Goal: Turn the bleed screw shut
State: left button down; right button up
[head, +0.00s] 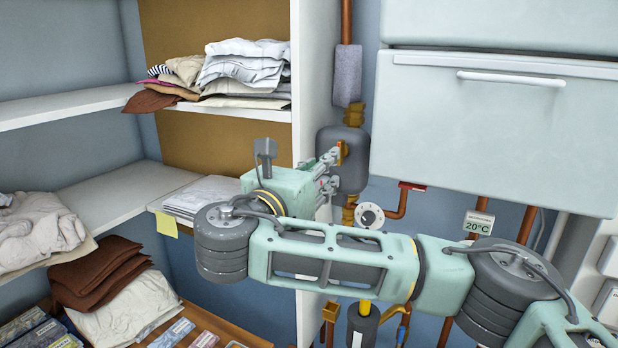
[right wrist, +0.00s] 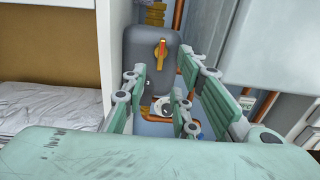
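A grey rounded tank (head: 352,172) is fixed to the pipework beside the shelf unit. A small orange-yellow handle (head: 342,152) sits on its front, and I take it for the bleed screw. In the right wrist view the handle (right wrist: 161,54) stands roughly upright on the tank (right wrist: 140,62), beyond my fingers. My right gripper (head: 335,168) reaches in from the right, close in front of the tank. In the right wrist view its fingers (right wrist: 163,78) are spread with nothing between them, apart from the handle. In the head view a fingertip overlaps the handle's edge. My left gripper is out of view.
A white round dial (head: 369,216) is below the tank, with copper pipes (head: 396,208) and a 20°C display (head: 479,223) to the right. A pale green cabinet (head: 490,130) overhangs at right. Shelves with folded laundry (head: 240,68) stand at left.

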jog(key=v, duration=0.4)
jog(key=shift+s+a, duration=0.1)
jog(key=shift+s, duration=0.1)
jog(key=shift+w+f, duration=0.1)
dwell(0.3)
